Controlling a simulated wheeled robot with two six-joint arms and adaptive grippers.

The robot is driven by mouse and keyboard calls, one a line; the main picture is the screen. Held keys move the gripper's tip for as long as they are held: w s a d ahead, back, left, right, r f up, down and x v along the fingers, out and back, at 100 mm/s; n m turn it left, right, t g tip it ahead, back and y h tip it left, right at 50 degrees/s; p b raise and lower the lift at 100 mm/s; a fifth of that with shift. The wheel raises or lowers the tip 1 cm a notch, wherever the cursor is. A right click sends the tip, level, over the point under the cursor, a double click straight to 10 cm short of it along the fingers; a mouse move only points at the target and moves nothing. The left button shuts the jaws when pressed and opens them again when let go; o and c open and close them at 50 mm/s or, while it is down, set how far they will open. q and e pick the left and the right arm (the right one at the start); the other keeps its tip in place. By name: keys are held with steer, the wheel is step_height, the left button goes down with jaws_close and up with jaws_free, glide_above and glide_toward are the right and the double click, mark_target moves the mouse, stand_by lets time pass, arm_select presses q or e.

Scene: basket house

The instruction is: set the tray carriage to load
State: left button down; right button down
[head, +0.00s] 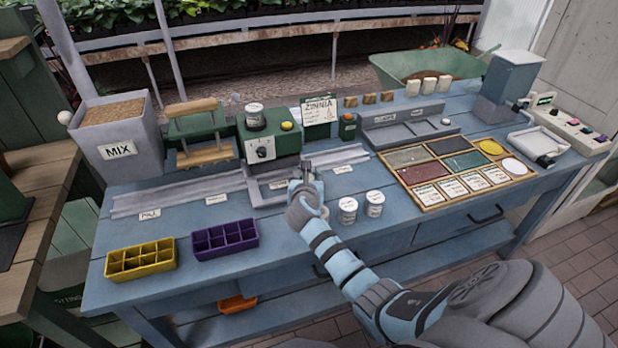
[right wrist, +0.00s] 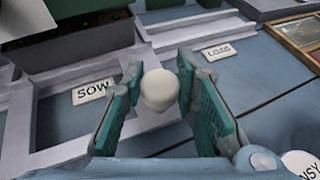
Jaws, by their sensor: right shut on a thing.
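The tray carriage (head: 255,196) is a grey open frame on the bench rail. It frames the SOW label (right wrist: 93,91), which also shows in the head view (head: 279,183). The LOAD label (right wrist: 218,50) lies to the right of the carriage, beside the rail; it also shows in the head view (head: 342,169). My right gripper (head: 306,175) is at the carriage's right end, shut on its pale rounded knob (right wrist: 160,89). The green finger pads stand on either side of the knob. My left gripper is out of view.
The grey rail (head: 180,194) runs along the bench past several labels. The seeder box (head: 268,140) stands behind it. Yellow (head: 141,261) and purple (head: 225,239) cell trays sit in front.

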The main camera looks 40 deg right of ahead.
steer(key=shift+d, duration=0.1)
steer(key=shift+s+d+r, duration=0.1)
steer(key=shift+d, duration=0.05)
steer(key=s+d+p, duration=0.1)
steer(key=d, duration=0.2)
steer(key=s+d+p, duration=0.1)
steer(key=d+p, duration=0.1)
steer(key=d, duration=0.1)
steer(key=s+d+p, duration=0.1)
steer(key=d, duration=0.2)
steer(key=shift+s+d+r+p, duration=0.1)
steer(key=shift+s+d+p, duration=0.05)
steer(key=shift+p, duration=0.2)
steer(key=s+d, duration=0.1)
steer(key=d, duration=0.2)
steer(key=s+d, duration=0.1)
steer(key=d, duration=0.2)
steer(key=s+d, duration=0.1)
steer(key=d, duration=0.2)
steer(key=shift+d+f+p, duration=0.1)
steer(key=shift+f+p, duration=0.1)
steer(key=shift+p, duration=0.1)
steer(key=shift+s+d, duration=0.25)
steer(key=shift+d, duration=0.3)
steer(key=shift+r, duration=0.1)
steer(key=c, duration=1.7)
jaws_free()
steer(key=o, duration=0.4)
steer(key=shift+s+d, duration=0.1)
steer(key=shift+d, duration=0.05)
